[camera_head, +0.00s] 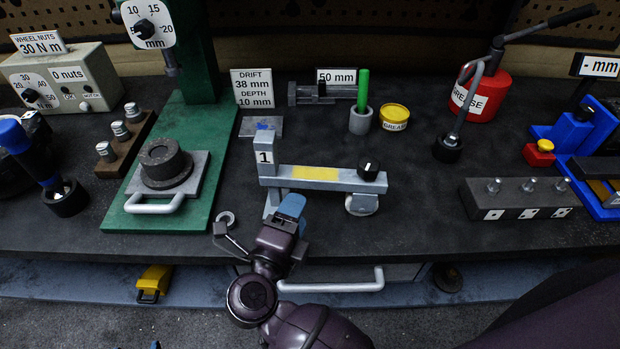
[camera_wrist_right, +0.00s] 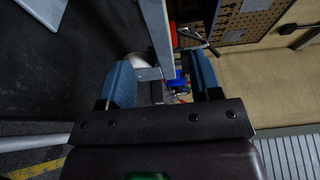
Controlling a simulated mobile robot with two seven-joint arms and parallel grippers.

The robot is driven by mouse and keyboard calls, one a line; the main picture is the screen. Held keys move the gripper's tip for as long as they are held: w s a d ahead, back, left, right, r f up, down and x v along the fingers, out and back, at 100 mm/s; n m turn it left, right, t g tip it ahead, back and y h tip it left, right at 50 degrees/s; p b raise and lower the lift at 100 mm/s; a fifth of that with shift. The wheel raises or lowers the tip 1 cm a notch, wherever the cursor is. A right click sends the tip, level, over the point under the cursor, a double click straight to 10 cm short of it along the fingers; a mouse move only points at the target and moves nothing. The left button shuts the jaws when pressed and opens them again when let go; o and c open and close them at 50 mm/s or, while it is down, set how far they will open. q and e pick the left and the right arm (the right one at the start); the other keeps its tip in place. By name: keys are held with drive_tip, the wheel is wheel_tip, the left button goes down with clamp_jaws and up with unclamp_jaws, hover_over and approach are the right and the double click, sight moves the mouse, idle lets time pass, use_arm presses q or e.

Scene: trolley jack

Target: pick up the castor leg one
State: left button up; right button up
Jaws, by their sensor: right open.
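The castor leg one (camera_head: 322,176) is a grey metal bar on the bench. It has an upright block marked 1 at its left end, a yellow strip, a black knob and a castor wheel at its right end. My right gripper (camera_head: 290,209) is at the bench's front edge, just in front of the leg's left part. In the right wrist view the blue fingers of my right gripper (camera_wrist_right: 163,84) are apart. Part of the grey leg (camera_wrist_right: 158,35) shows beyond and between them. I cannot tell whether they touch it.
A green press (camera_head: 115,215) stands left of the leg. A yellow grease tin (camera_head: 394,116) and green-handled tool (camera_head: 363,90) stand behind. A dark block with pins (camera_head: 515,200) is at right. A drawer handle (camera_head: 332,287) sits below the edge.

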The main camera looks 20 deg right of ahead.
sight(312, 185)
drive_tip(key=x, duration=0.4)
drive_tip(key=shift+w+d, duration=0.15)
drive_tip(key=shift+d, duration=0.1)
drive_tip(key=shift+p+x, duration=0.6)
drive_tip(key=shift+x, duration=2.15)
drive_tip(key=shift+f, duration=0.1)
drive_tip(key=c, duration=0.9)
clamp_jaws()
